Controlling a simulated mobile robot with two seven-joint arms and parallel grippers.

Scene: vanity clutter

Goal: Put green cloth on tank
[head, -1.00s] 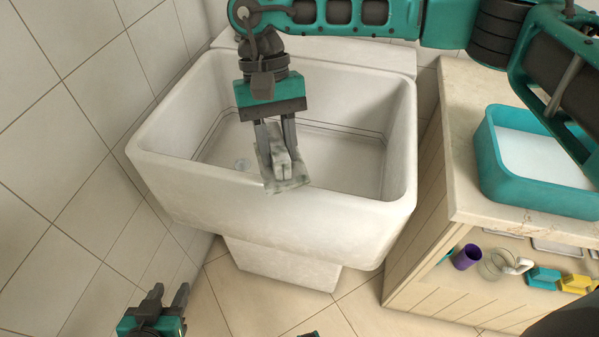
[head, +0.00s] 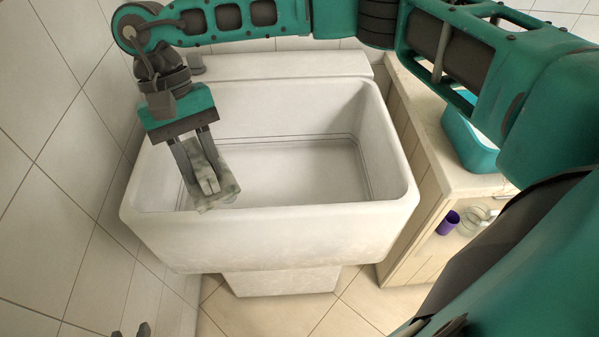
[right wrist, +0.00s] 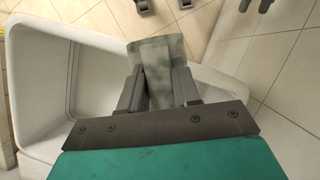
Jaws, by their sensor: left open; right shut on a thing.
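The green cloth (head: 228,184), pale grey-green and mottled, hangs from my right gripper (head: 207,186). The right wrist view shows the cloth (right wrist: 158,75) between the two fingers, its end reaching past the tips. The tank (head: 270,240) is a white, open, sink-like basin, empty as far as I see. My right gripper points down over the tank's left front part, near the front rim. Whether the cloth touches the rim I cannot tell. My left gripper (head: 131,331) is apart from both at the bottom left edge, with only its open fingertips showing.
A tiled wall stands close along the tank's left side. At right is a counter (head: 432,130) with a teal tray (head: 466,143), partly hidden by my arm. A purple cup (head: 448,222) and a clear glass vessel (head: 470,222) are on the shelf below.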

